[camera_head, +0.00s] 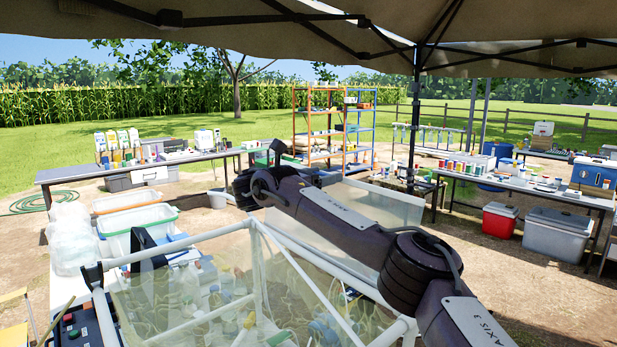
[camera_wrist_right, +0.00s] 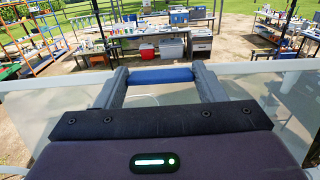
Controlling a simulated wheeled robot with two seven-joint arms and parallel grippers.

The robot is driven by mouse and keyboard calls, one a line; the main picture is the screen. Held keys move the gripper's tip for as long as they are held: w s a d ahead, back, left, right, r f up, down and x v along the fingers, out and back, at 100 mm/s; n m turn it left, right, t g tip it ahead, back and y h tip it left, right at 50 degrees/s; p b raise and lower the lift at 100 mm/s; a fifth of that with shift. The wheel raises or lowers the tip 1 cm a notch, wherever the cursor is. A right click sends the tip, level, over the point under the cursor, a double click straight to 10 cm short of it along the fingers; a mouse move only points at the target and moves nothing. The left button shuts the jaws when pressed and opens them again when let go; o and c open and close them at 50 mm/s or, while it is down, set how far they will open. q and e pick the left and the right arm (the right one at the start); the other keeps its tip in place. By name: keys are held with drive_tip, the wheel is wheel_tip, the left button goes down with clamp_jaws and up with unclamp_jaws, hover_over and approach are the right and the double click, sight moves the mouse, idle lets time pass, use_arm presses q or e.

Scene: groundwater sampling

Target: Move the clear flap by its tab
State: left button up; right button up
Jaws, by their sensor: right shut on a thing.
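In the right wrist view, a blue bar-shaped tab (camera_wrist_right: 162,75) sits between the two grey fingers of my right gripper (camera_wrist_right: 163,84), which is shut on it. The clear flap (camera_wrist_right: 262,88) shows as a see-through sheet with a pale upper edge on both sides of the fingers. In the head view, my right arm reaches from the lower right to my right gripper (camera_head: 254,186), whose fingers are small and partly hidden. Below it stands a white-framed enclosure (camera_head: 200,245) with clear panels. I cannot tell which panel there is the flap. My left gripper is not in view.
Bottles and plants show through the enclosure's clear panels. A control box with buttons (camera_head: 75,325) is at lower left. Laden tables (camera_head: 520,180) stand further back.

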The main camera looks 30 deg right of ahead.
drive_tip(key=shift+w+d+r+p, duration=0.1)
drive_tip(key=shift+d+r+p, duration=0.05)
drive_tip(key=shift+d, duration=0.5)
drive_tip(key=shift+w+d+r+p, duration=0.1)
drive_tip(key=shift+d+r+p, duration=0.05)
drive_tip(key=shift+d, duration=0.45)
drive_tip(key=o, duration=1.4)
drive_tip(key=shift+a+f, duration=0.1)
drive_tip(key=shift+f, duration=0.05)
drive_tip(key=shift+a+f+b, duration=0.25)
drive_tip(key=shift+a+b, duration=0.15)
drive_tip(key=shift+b, duration=0.1)
drive_tip(key=a+b, duration=0.1)
drive_tip(key=a, duration=0.1)
drive_tip(key=a+b, duration=0.1)
drive_tip(key=a, duration=0.1)
drive_tip(key=s+a+b, duration=0.1)
drive_tip(key=a, duration=0.1)
drive_tip(key=shift+a+r, duration=0.15)
drive_tip(key=shift+a, duration=0.1)
drive_tip(key=shift+a+r, duration=0.1)
drive_tip(key=shift+a, duration=0.1)
